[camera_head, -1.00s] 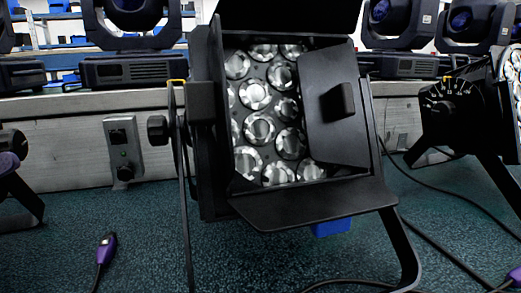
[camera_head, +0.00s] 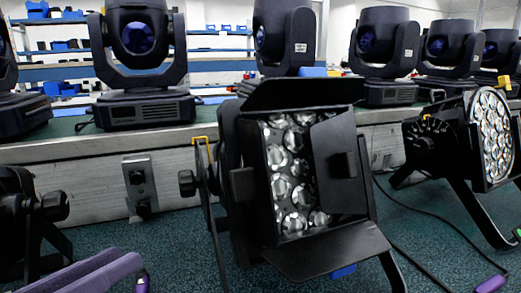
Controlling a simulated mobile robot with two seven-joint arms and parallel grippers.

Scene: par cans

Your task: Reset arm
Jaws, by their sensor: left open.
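My left gripper (camera_head: 124,259) shows at the bottom left of the head view as two long purple fingers, open, with nothing seen between them. Its rear part is cut off by the frame edge. A black par can (camera_head: 300,180) with barn-door flaps stands in the middle on the blue-green surface, its several round lenses partly covered by the right flap. The gripper is to the left of this par can and apart from it. My right gripper is not in view.
A second par can (camera_head: 492,138) stands at the right. Another dark fixture (camera_head: 28,215) is at the left edge. Several moving-head lights (camera_head: 140,60) line the raised ledge behind; shelves stand beyond.

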